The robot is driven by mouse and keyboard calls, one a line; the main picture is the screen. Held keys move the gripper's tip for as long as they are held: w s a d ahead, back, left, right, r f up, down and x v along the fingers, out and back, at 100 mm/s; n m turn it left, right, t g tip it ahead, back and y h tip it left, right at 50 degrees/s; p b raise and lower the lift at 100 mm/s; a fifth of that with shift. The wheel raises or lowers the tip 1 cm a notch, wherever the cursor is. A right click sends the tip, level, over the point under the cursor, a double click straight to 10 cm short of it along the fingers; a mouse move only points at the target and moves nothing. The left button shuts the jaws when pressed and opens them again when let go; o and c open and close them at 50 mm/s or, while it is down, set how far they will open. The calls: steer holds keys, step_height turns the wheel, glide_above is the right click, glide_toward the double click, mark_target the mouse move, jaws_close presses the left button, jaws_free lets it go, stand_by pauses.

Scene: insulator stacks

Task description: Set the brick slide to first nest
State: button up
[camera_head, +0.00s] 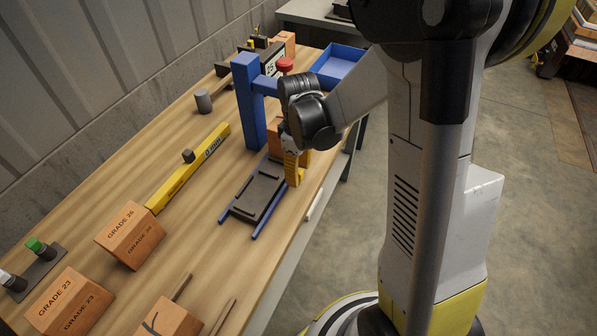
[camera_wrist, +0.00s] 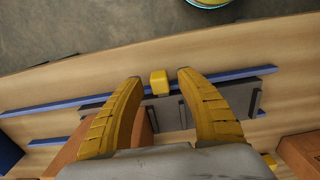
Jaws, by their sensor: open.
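The brick slide (camera_head: 257,194) is a dark plate with raised ridges, lying on two blue rails (camera_head: 270,221) in front of a blue press frame (camera_head: 247,100). It also shows in the wrist view (camera_wrist: 176,114), with a small yellow block (camera_wrist: 159,82) at its edge. My gripper (camera_wrist: 155,78) is open, its two yellow fingers straddling that block with gaps on both sides. In the head view my gripper (camera_head: 293,168) is low at the press end of the slide. An orange brick (camera_wrist: 138,132) is partly hidden by the left finger. Contact with the slide cannot be told.
Bricks marked GRADE 26 (camera_head: 130,236) and GRADE 23 (camera_head: 69,303) stand at the near left, with another brick (camera_head: 166,318) beside them. A yellow lettered bar (camera_head: 190,170), grey cylinder (camera_head: 203,101) and blue tray (camera_head: 340,66) are also on the bench. Bare wood lies left of the rails.

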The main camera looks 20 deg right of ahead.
jaws_close()
steer(key=w+d, duration=0.7)
steer(key=d, duration=0.2)
steer(key=w+d, duration=0.4)
steer(key=d, duration=0.1)
steer(key=shift+w+d+r+p, duration=0.1)
steer(key=shift+w+p, duration=0.2)
steer(key=shift+p, duration=0.05)
steer(key=shift+c, duration=1.9)
jaws_free()
steer(key=o, duration=0.4)
steer(key=shift+w+d, duration=0.1)
steer(key=shift+d, duration=0.05)
